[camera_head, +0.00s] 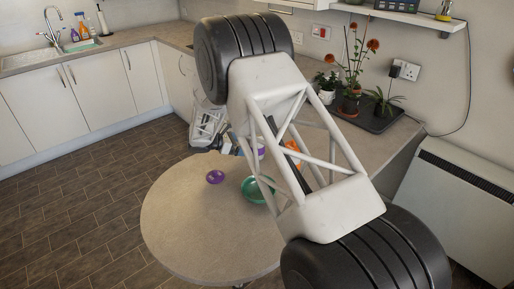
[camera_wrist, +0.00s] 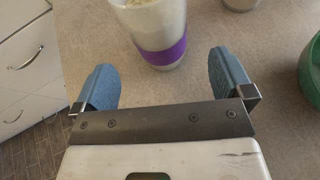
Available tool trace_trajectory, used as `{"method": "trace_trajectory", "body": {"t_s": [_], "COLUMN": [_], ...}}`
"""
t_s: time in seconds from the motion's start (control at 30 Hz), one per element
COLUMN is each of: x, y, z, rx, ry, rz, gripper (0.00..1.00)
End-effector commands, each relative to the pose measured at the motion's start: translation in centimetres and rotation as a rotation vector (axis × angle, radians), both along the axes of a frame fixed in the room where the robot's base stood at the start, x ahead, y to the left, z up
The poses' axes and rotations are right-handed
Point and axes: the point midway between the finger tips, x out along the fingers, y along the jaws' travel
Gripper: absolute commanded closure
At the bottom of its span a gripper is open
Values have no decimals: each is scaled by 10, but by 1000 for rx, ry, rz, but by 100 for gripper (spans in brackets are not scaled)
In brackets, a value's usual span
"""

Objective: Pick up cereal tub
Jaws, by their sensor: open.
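The cereal tub (camera_wrist: 158,28) is a pale, see-through tub with a purple band, standing on the table at the top of the wrist view. Pale brown contents show at its top, which the frame edge cuts off. In the head view, a purple and white piece (camera_head: 261,147), probably the tub, shows behind my arm, mostly hidden. My gripper (camera_wrist: 163,82) is open, with its blue fingers spread wide and nothing between them. The tub lies ahead of the fingertips, in line with the gap. My gripper also shows in the head view (camera_head: 232,146), partly hidden by my arm.
The round table (camera_head: 180,220) has a green bowl (camera_head: 254,190) and a small purple bowl (camera_head: 215,177). An orange thing (camera_head: 292,148) is partly hidden by my arm. Another pale container (camera_wrist: 240,3) is cut off in the wrist view. The table's left part is clear.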

Motion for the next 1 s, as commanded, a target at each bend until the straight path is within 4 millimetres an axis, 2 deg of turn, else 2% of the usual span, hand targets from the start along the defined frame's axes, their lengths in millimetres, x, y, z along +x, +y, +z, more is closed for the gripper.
{"method": "trace_trajectory", "body": {"t_s": [0.27, 0.73, 1.0], "x": [8, 10, 22], "y": [-17, -22, -44], "z": [-8, -11, -23], "rx": [0, 0, -1], "ry": [1, 0, 2], "rz": [0, -1, -1], "gripper": [2, 2, 2]}}
